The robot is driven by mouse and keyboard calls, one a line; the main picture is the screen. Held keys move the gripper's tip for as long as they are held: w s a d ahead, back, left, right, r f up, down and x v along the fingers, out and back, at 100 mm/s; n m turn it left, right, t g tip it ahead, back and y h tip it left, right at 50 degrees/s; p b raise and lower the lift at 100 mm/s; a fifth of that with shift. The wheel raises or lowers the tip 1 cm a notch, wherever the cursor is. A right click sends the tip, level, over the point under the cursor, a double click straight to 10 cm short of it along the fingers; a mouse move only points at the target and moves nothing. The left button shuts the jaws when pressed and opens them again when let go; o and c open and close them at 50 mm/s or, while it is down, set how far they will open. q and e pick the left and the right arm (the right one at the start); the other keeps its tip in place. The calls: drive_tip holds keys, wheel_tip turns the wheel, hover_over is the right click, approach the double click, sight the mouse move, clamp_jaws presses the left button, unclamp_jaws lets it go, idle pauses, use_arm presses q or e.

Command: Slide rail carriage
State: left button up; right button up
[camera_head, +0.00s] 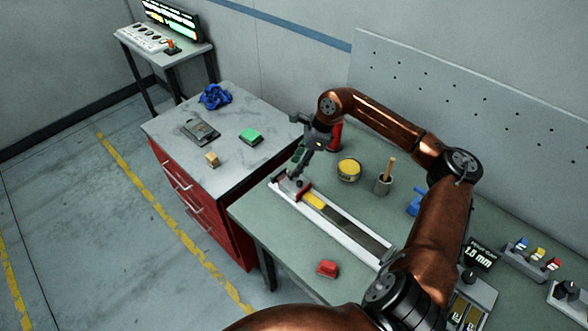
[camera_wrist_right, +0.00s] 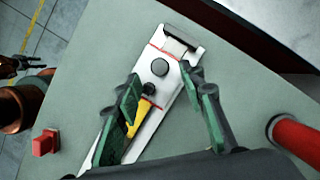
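A long pale rail (camera_head: 343,232) lies on the green bench top, with a dark slot and a yellow strip (camera_head: 314,200) along it. A carriage (camera_head: 296,186) with red edges sits near its far left end. In the wrist view the carriage (camera_wrist_right: 157,72) is a silver block with round dark knobs and red lines. My right gripper (camera_head: 299,163) is above that end of the rail. In the wrist view its green-padded fingers (camera_wrist_right: 162,75) are spread on either side of the carriage, with nothing clearly gripped. My left gripper does not show in the head view.
A yellow tin (camera_head: 349,169), a cup with a stick (camera_head: 383,184) and a red cylinder (camera_head: 335,137) stand behind the rail. A red block (camera_head: 328,268) lies in front. A red cabinet (camera_head: 187,192) adjoins at left. Control boxes (camera_head: 532,258) are at right.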

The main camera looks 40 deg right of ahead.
drive_tip(key=v, duration=0.8)
idle(0.4)
